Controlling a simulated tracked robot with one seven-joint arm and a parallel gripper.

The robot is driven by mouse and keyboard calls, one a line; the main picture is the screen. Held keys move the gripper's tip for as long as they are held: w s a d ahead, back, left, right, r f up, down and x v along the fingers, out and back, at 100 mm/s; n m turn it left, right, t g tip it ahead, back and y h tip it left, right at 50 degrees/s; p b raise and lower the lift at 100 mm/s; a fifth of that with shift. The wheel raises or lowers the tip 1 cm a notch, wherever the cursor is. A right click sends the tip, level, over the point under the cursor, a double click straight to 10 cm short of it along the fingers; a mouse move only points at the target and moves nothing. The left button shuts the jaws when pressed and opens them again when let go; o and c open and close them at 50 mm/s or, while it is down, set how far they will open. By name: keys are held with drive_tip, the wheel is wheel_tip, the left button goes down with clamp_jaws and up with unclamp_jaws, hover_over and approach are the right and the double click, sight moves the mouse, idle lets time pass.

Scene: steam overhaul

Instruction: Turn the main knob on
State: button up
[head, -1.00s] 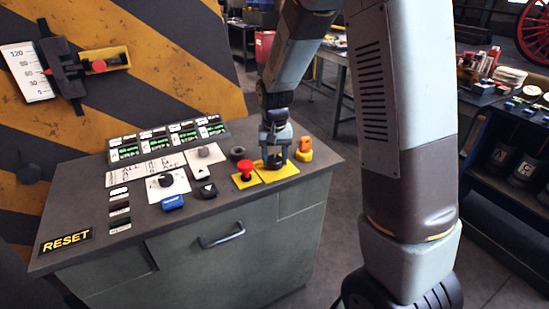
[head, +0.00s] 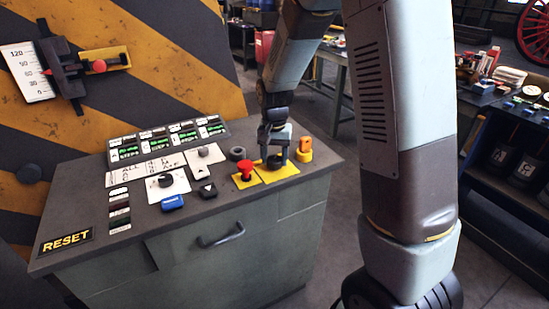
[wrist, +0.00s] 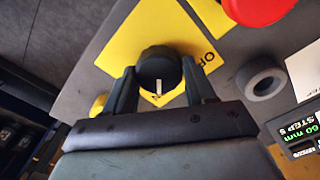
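The main knob is a round black knob (head: 275,162) with a white pointer line, on a yellow plate (head: 288,172) at the console's right end. In the wrist view the knob (wrist: 160,66) sits between the two fingers of my gripper (wrist: 159,80), which lie close against its sides. The pointer line points down the picture, towards lettering partly hidden below the knob. In the head view my gripper (head: 275,154) reaches down over the knob from above.
A red mushroom button (head: 245,169) stands just left of the knob. A yellow-orange control (head: 304,150) stands close on the right, and a dark ring (head: 237,154) behind left. The console (head: 215,248) carries several other controls. A tool bench (head: 510,130) is at far right.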

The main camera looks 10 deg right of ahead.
sight(276, 159)
drive_tip(key=o, duration=0.4)
drive_tip(key=shift+r, duration=6.85)
drive_tip(key=s+d+r+n+t, duration=0.1)
drive_tip(key=s+d+r+t, duration=0.1)
drive_tip(key=s, duration=0.6)
drive_tip(key=s+d+r+n+t, duration=0.1)
drive_tip(key=s+d+r, duration=0.3)
drive_tip(key=s, duration=0.4)
drive_tip(key=s+d+r+n+t, duration=0.1)
drive_tip(key=s+d+r+t, duration=0.1)
drive_tip(key=s, duration=0.7)
drive_tip(key=shift+d+r+t, duration=0.15)
drive_tip(key=shift+d+r, duration=0.3)
drive_tip(key=shift+d, duration=0.25)
drive_tip(key=shift+d+r+t, duration=0.15)
drive_tip(key=shift+d+r, duration=0.25)
drive_tip(key=shift+d, duration=0.25)
